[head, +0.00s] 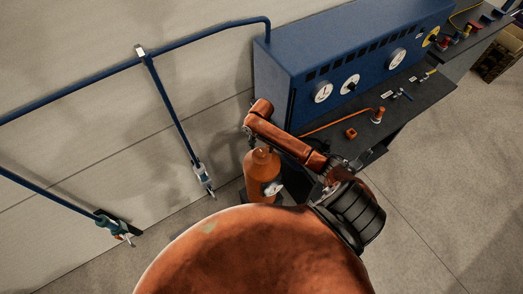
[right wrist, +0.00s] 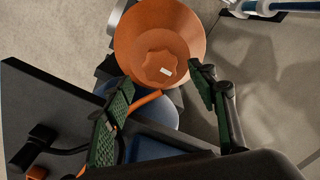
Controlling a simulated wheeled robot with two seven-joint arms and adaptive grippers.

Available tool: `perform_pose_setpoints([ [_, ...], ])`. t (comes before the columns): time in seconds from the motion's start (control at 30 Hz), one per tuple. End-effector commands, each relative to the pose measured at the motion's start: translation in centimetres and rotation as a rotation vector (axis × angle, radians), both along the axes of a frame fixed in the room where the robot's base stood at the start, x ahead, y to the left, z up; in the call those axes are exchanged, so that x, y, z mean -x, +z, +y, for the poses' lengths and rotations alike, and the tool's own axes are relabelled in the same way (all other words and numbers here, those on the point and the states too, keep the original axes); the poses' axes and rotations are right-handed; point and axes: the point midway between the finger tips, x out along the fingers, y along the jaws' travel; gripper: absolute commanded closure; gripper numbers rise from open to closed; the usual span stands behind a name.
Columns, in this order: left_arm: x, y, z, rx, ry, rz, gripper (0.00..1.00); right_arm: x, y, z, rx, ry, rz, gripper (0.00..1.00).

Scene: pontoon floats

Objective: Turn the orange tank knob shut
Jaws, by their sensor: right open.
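The orange tank (head: 262,168) stands on the floor between the wall and the blue cabinet, with a small white gauge on its side. In the right wrist view its rounded orange top (right wrist: 190,35) is seen from above. The orange lobed tank knob (right wrist: 160,65) with a small white mark sits in the middle of that top. My right gripper (head: 249,134) is above the tank in the head view. In the right wrist view the same gripper (right wrist: 165,78) is open, its green-padded fingers apart on either side of the knob's near side. Contact cannot be told. My left gripper is out of view.
A blue cabinet (head: 335,48) with several white gauges stands on a dark bench (head: 412,112). An orange hose, an orange block (head: 351,133) and small fittings lie on the bench. Blue wall pipes (head: 170,110) with valves are at the left. Floor is clear at the lower right.

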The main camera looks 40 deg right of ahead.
Motion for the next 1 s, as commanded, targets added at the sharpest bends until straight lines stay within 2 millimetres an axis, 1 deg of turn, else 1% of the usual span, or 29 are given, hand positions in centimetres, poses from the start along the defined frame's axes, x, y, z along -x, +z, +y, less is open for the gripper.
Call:
perform_pose_setpoints([
  [0.03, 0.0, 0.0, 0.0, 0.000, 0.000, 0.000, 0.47, -0.1, 1.3, 0.0, 0.001, 0.000, -0.004, 0.47],
  [0.2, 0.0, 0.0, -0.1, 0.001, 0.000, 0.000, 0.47, -0.1, 4.7, 0.0, 0.000, 0.000, -0.004, 0.47],
  [0.3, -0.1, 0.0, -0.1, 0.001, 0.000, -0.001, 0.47, -0.1, 6.3, 0.0, 0.001, 0.000, -0.004, 0.47],
  [0.4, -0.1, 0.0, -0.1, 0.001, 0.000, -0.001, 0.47, -0.1, 7.3, 0.0, 0.000, 0.000, -0.003, 0.47],
  [0.57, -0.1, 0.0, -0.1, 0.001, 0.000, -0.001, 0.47, 0.0, 7.9, 0.0, 0.000, -0.001, 0.000, 0.47],
  [1.0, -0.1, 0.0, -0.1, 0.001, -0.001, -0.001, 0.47, 0.0, 8.0, 0.0, 0.000, -0.001, 0.000, 0.47],
])
